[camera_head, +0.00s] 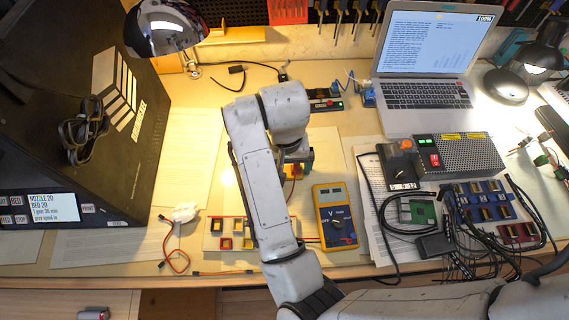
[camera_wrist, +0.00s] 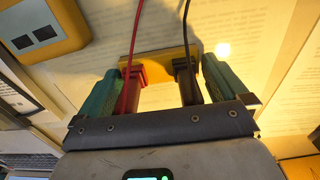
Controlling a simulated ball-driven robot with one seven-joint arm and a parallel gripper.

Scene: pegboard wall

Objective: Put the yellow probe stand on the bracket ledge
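The yellow probe stand (camera_wrist: 160,64) is a yellow bar with a red part at one end and a dark part at the other. A red and a black lead run from it. My gripper (camera_wrist: 163,88) has teal fingers closed against the red and dark parts, one on each side. In the head view my gripper (camera_head: 297,162) is over the papers mid-bench, and my arm hides most of it and the stand. A tan ledge-like strip (camera_head: 235,36) is at the back wall beside the lamp; I cannot tell whether it is the bracket ledge.
A yellow multimeter (camera_head: 335,217) lies right of my arm. A laptop (camera_head: 425,75), a grey power supply (camera_head: 460,155) and tangled black cables fill the right side. A black printer (camera_head: 75,120) and lamp (camera_head: 165,28) stand left. Papers (camera_head: 185,150) cover fairly open bench left of my arm.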

